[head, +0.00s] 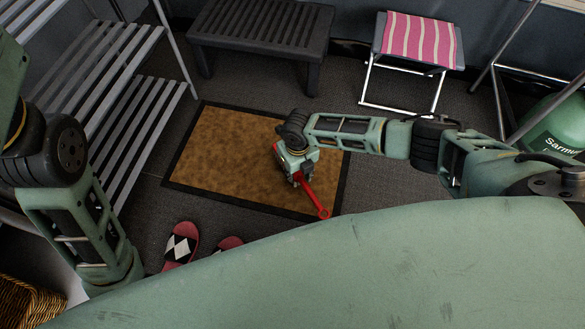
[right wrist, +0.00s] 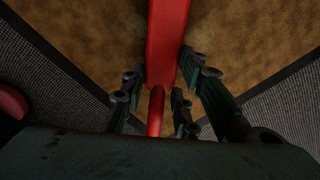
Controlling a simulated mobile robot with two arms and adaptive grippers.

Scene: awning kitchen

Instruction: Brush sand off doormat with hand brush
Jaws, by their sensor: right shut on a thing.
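The doormat (head: 225,145) is brown with a black border and lies flat on the dark floor. My right gripper (head: 298,172) is over the right part of the mat. It is shut on the red hand brush (head: 311,193), whose handle points toward me past the mat's near border. In the right wrist view the red brush (right wrist: 167,45) runs between the fingers of my right gripper (right wrist: 165,95), above the brown mat (right wrist: 230,50). Whether the bristles touch the mat is hidden. I cannot make out sand on the mat. My left arm shows at the left; its gripper is out of view.
A slatted shelf (head: 135,110) stands left of the mat. A dark bench (head: 262,25) stands behind it, and a folding stool with a pink striped seat (head: 420,40) at back right. Slippers (head: 181,245) lie near the front edge. A green gas bottle (head: 560,125) is far right.

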